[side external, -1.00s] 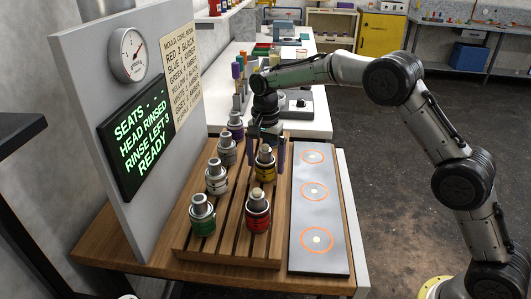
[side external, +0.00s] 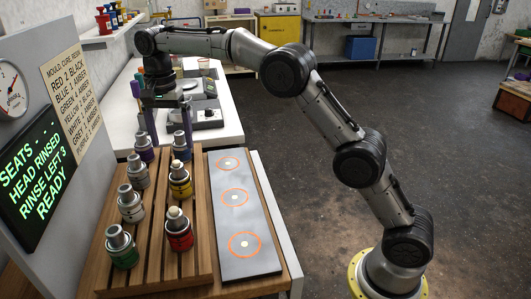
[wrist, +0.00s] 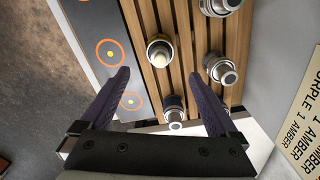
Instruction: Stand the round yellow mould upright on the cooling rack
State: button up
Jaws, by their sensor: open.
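The yellow mould (side external: 180,181) is a squat round drum with a grey metal neck. In the side view it stands upright on the slatted wooden rack (side external: 158,265), in the row nearer the grey plate, behind the red mould (side external: 178,232). My gripper (side external: 167,122) is above the rack's far end, its two purple fingers apart and empty, clear of the yellow mould. In the wrist view the gripper (wrist: 161,74) shows spread fingers with nothing held between them. Moulds stand below, seen from above; their body colours are hard to tell there.
A green mould (side external: 122,250), a white one (side external: 130,205) and others stand in the rack's left row. The grey plate (side external: 258,268) with three orange rings is empty at right. A display panel (side external: 38,180) borders the left. A white bench (side external: 228,133) lies behind.

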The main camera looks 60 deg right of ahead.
jog(key=s+d+r+n+t, duration=0.2)
jog(key=s+r+n, duration=0.15)
jog(key=s, duration=0.65)
jog(key=s+d+r+n+t, duration=0.1)
jog(key=s+d+r+n, duration=0.15)
jog(key=s+r, duration=0.45)
jog(key=s+f+n+t, duration=0.1)
jog(key=s+f+n, duration=0.1)
jog(key=s, duration=0.5)
jog(key=s+d+f+n, duration=0.1)
jog(key=s+f+n, duration=0.1)
jog(key=s+f, duration=0.3)
jog(key=s+f+n+t, duration=0.1)
jog(key=s+f, duration=0.3)
jog(key=s, duration=0.4)
jog(key=shift+s+d+n+t, duration=0.2)
jog(key=shift+s+n+t, duration=0.15)
jog(key=shift+n, duration=0.45)
